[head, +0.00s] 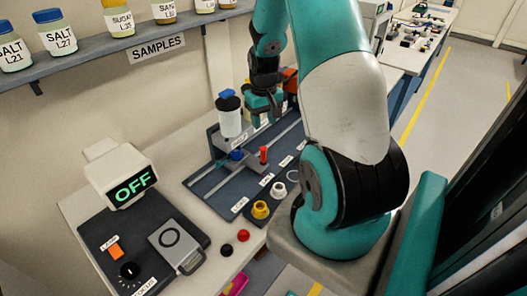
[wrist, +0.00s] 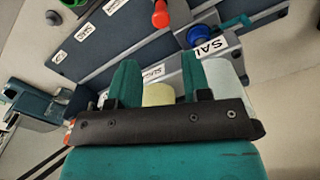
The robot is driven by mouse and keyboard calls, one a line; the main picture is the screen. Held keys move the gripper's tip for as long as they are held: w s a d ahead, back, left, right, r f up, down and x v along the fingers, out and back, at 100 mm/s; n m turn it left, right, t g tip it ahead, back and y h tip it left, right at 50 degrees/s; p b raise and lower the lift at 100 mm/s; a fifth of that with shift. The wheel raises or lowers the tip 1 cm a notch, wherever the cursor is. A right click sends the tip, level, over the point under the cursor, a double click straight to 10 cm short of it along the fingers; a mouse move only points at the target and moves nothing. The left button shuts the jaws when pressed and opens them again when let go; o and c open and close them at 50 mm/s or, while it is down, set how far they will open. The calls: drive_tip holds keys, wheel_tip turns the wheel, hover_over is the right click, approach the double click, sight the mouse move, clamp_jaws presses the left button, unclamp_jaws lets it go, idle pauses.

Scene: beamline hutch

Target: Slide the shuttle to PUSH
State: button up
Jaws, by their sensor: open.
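A dark blue-grey slide board (head: 205,181) with rails and white labels lies on the bench. I cannot tell which part is the shuttle or read PUSH. My gripper (head: 263,112) is open above the board's far half. In the wrist view its teal fingers (wrist: 159,72) are apart, with a pale yellow surface (wrist: 158,95) showing between them.
A display reading OFF (head: 133,188) and a dark control panel (head: 105,240) stand at the left. A shelf of sample jars (head: 85,60) hangs above.

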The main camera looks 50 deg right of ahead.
sight(264, 148)
wheel_tip(264, 148, down, 14)
drive_tip(key=p, duration=0.3)
drive_tip(key=shift+r, duration=0.15)
clamp_jaws()
